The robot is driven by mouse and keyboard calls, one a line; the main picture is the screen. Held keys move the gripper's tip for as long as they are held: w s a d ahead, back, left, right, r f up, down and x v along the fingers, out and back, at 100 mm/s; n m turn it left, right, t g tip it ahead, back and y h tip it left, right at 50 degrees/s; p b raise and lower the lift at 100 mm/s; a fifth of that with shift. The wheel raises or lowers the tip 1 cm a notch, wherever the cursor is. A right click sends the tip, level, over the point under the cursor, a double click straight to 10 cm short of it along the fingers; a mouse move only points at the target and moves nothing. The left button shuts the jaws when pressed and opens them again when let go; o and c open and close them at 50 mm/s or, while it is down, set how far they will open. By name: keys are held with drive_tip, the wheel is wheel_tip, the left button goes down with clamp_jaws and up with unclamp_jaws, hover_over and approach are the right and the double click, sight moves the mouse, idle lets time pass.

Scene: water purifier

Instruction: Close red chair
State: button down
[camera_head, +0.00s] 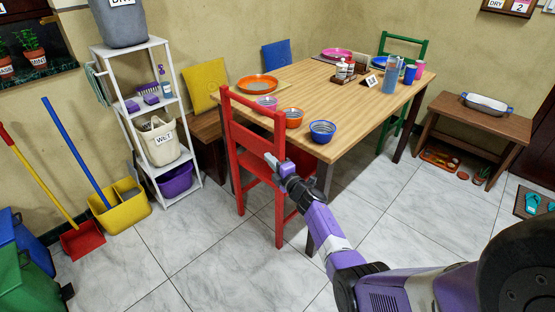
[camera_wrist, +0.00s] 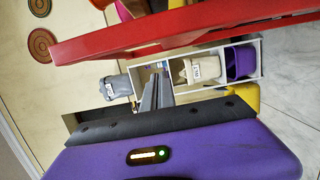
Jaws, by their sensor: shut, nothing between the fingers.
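The red chair (camera_head: 279,130) stands upright at the near left corner of the wooden table (camera_head: 345,98), with its slatted back toward the left of the room. In the wrist view a long red part of the chair (camera_wrist: 205,32) crosses the top of the picture, close to the camera. My gripper (camera_head: 268,157) is beside the chair back in the head view, near the right back post. Its fingers (camera_wrist: 156,92) are shut and empty in the wrist view. I cannot tell whether they touch the chair.
Several bowls, including a blue bowl (camera_head: 322,131), sit on the near table edge. A wooden bench (camera_head: 470,120) is at the right. The tiled floor in front is clear.

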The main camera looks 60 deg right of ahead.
drive_tip(key=p+v, duration=0.2)
drive_tip(key=v, duration=0.7)
drive_tip(key=shift+s+a, duration=0.15)
drive_tip(key=shift+s, duration=0.1)
drive_tip(key=shift+f, duration=0.15)
wheel_tip(320, 180, up, 5)
drive_tip(key=s+d+m+h, duration=0.1)
drive_tip(key=m+h, duration=0.1)
drive_tip(key=m, duration=0.2)
drive_tip(key=s+a+r+m+y+p, duration=0.1)
drive_tip(key=s+a+r+m, duration=0.25)
drive_tip(key=a, duration=0.65)
drive_tip(key=s+a+r+m+t+y+p, duration=0.1)
drive_tip(key=s+a+r+m, duration=0.2)
drive_tip(key=a, duration=0.6)
drive_tip(key=s+a+r+m+y, duration=0.1)
drive_tip(key=s+a+m, duration=0.3)
drive_tip(key=a, duration=0.6)
drive_tip(key=s+a+r+n+g+y+p, duration=0.1)
drive_tip(key=s+a+r+y, duration=0.2)
drive_tip(key=s+a, duration=0.5)
drive_tip(key=s+a+r+n+y+p, duration=0.1)
drive_tip(key=s+a+r+y, duration=0.3)
drive_tip(key=s+a, duration=0.4)
drive_tip(key=shift+g+y+p, duration=0.3)
drive_tip(key=shift+g+y, duration=0.1)
drive_tip(key=shift+y, duration=0.1)
drive_tip(key=shift+a, duration=0.1)
